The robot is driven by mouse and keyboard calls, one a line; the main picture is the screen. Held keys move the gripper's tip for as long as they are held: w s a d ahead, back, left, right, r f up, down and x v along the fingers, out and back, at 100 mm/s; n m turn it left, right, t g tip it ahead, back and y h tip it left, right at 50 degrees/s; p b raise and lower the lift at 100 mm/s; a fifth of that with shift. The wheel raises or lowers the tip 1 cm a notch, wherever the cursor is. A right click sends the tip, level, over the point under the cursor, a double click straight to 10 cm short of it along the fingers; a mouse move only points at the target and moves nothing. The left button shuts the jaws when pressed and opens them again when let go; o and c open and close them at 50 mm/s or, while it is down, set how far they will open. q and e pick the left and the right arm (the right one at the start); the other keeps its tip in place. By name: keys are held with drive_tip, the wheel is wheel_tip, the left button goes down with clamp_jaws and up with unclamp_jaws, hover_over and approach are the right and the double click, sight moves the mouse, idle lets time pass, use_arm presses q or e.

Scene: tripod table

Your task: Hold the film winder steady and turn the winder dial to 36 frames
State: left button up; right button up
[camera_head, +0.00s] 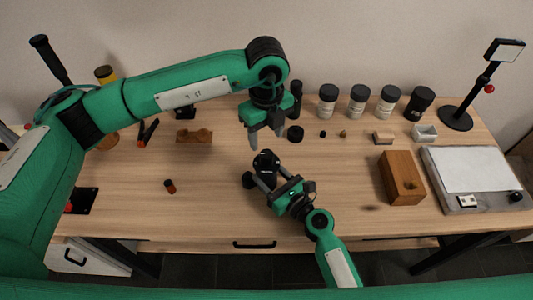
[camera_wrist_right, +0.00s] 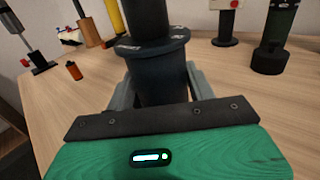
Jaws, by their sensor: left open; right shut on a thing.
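The film winder (camera_head: 265,160) is a black, upright, round-bodied thing near the middle of the table. In the right wrist view the winder (camera_wrist_right: 157,82) shows a wide flange with small white marks around its edge and a narrower column above. The marks are too small to read. My right gripper (camera_head: 268,174) is shut on the winder's body from the front, its grey fingers on both sides. My left gripper (camera_head: 268,139) is open and points down above and just behind the winder, apart from it. The winder's far side is hidden.
A wooden block (camera_head: 402,178) and a grey tray-like board (camera_head: 475,178) stand to the right. Several black-lidded jars (camera_head: 358,101) line the back. A small orange-and-black canister (camera_head: 170,186) stands left, with a wooden rest (camera_head: 194,136) behind it. The table between canister and winder is clear.

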sight(266, 153)
use_arm(q)
wheel_tip(266, 153, down, 8)
drive_tip(key=shift+f, duration=0.1)
idle(0.4)
drive_tip(key=c, duration=1)
